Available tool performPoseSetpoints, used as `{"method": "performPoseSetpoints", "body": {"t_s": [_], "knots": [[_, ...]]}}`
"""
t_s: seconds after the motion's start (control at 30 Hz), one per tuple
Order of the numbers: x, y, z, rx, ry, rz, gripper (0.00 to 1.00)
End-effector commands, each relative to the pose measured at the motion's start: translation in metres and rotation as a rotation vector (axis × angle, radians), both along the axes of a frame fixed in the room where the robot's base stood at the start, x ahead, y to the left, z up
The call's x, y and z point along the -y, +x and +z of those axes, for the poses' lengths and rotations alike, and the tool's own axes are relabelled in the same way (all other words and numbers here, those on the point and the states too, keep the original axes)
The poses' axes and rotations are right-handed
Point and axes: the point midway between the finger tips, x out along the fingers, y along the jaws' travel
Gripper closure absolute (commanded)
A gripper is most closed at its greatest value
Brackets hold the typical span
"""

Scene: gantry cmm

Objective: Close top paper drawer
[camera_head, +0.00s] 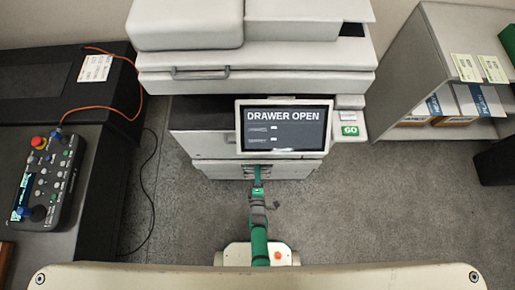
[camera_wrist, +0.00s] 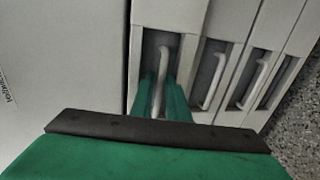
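The top paper drawer (camera_head: 218,170) of the copier sticks out below the control screen, with part of its dark inside showing left of the screen. The screen hides part of the drawer. In the wrist view, the top drawer's front (camera_wrist: 139,45) is leftmost and its pale upright-looking handle (camera_wrist: 162,68) sits in a dark recess. My gripper (camera_head: 257,170) is at this drawer front. In the wrist view, my gripper's green fingers (camera_wrist: 162,98) are close together on both sides of the handle, shut on it. The fingertips are partly inside the recess.
The copier's screen (camera_head: 286,128) reads DRAWER OPEN, with a green GO label (camera_head: 350,130) to its right. More drawer handles (camera_wrist: 214,80) show in the wrist view. A dark bench with a control pendant (camera_head: 45,178) stands left; shelves (camera_head: 425,85) stand right. Floor on both sides is mostly clear.

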Motion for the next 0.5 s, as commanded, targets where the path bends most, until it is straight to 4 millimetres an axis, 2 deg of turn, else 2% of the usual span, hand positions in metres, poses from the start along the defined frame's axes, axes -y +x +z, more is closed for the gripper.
{"method": "performPoseSetpoints", "body": {"t_s": [0.17, 0.23, 0.27, 0.5], "knots": [[0.0, 0.0001, 0.0, 0.0, 0.0, 0.0, 0.85], [0.0, 0.0, 0.0, 0.0, 0.0, 0.0, 0.97], [0.0, 0.0, 0.0, 0.0, 0.0, 0.0, 1.0], [-0.0001, -0.0001, -0.0001, 0.0, 0.0, 0.0, 1.0]]}}
